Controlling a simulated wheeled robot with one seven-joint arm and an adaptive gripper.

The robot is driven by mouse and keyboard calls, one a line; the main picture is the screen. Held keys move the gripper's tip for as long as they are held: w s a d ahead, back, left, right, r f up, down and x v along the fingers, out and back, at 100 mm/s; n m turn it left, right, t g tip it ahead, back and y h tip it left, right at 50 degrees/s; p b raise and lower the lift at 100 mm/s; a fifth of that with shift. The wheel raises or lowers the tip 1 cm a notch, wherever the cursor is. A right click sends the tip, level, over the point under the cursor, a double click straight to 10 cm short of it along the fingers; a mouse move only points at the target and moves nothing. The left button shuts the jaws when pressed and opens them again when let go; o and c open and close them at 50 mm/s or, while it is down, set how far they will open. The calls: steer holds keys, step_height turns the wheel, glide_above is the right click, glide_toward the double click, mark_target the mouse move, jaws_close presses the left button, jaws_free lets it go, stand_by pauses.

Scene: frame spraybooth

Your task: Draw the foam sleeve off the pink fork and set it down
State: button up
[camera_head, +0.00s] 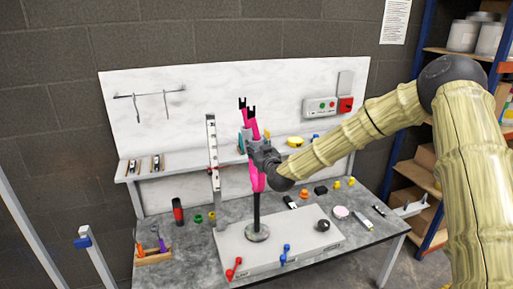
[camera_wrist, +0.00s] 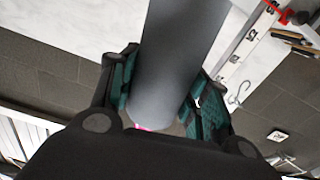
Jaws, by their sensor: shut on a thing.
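The pink fork (camera_head: 257,181) stands upright on a dark post with a round foot, on a pale plate on the bench. Its two prongs end in black tips, above my gripper. My gripper (camera_head: 247,142) is at the fork's upper part, coming from the right. In the wrist view, my gripper (camera_wrist: 165,95) is shut on the foam sleeve (camera_wrist: 178,55), a smooth dark grey tube between the two green-padded fingers. A sliver of pink (camera_wrist: 141,128) shows at the sleeve's lower end. In the head view my gripper hides much of the sleeve. I cannot tell how far the sleeve covers the prong.
An upright pale slotted rail (camera_head: 213,160) stands just left of the fork. The pale plate (camera_head: 290,238) carries red and blue clamps and a dark knob. Small parts lie around the bench (camera_head: 190,255). A white back panel (camera_head: 200,100) and shelf stand behind. Shelving is at right.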

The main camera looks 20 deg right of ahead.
mark_target(253, 127)
steer(key=shift+c, duration=0.6)
steer(key=shift+r, duration=0.25)
steer(key=shift+r, duration=0.1)
steer(key=shift+a+r+p, duration=0.15)
steer(key=shift+r+p, duration=0.25)
steer(key=shift+r, duration=0.25)
steer(key=shift+r, duration=0.1)
steer(key=shift+a+r, duration=0.15)
steer(key=shift+r, duration=0.35)
steer(key=shift+a+r+p, duration=0.2)
steer(key=shift+r+p, duration=0.35)
steer(key=shift+r, duration=0.15)
steer(key=shift+a+r+p, duration=0.25)
steer(key=shift+r+p, duration=0.1)
steer(key=shift+r, duration=0.6)
steer(key=shift+a+r+p, duration=0.25)
steer(key=shift+r+p, duration=0.05)
steer(key=shift+r, duration=0.6)
